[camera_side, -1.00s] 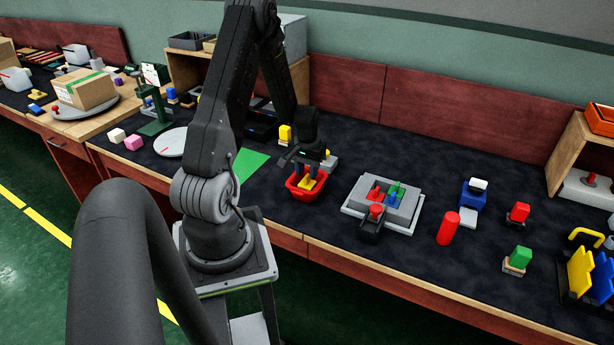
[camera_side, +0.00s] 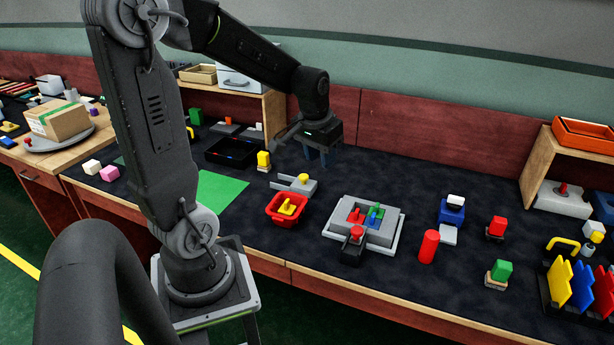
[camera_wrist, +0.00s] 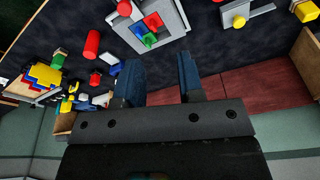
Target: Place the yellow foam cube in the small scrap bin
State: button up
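A small red bin (camera_side: 275,216) stands on the dark bench mat, and a yellow piece (camera_side: 288,207) lies inside it. Its shape is not plainly a cube, and the bin wall hides its lower part. Another yellow block (camera_side: 263,159) stands upright behind the bin, outside it. My gripper (camera_side: 315,158) is raised above the mat, behind and to the right of the bin. In the wrist view its two blue fingers (camera_wrist: 160,85) are apart with nothing between them. The red bin does not show in the wrist view.
A grey device with a yellow knob (camera_side: 303,179) sits just behind the bin. To the right are a grey fixture (camera_side: 381,237) with red, green and blue parts and a red cylinder (camera_side: 429,247). A wooden shelf (camera_side: 272,112) stands at the back. Mat behind the fixture is clear.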

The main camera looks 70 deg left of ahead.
jog(key=s+d+r+m+t, duration=0.1)
jog(key=s+d+r+m, duration=0.1)
jog(key=d, duration=0.6)
jog(key=s+d+r+m+t+h, duration=0.1)
jog(key=s+d+r+m+t, duration=0.1)
jog(key=s+d+r, duration=0.3)
jog(key=s+d+m, duration=0.1)
jog(key=s+d, duration=0.1)
jog(key=d, duration=0.2)
jog(key=shift+s+t, duration=0.25)
jog(key=shift+t, duration=0.05)
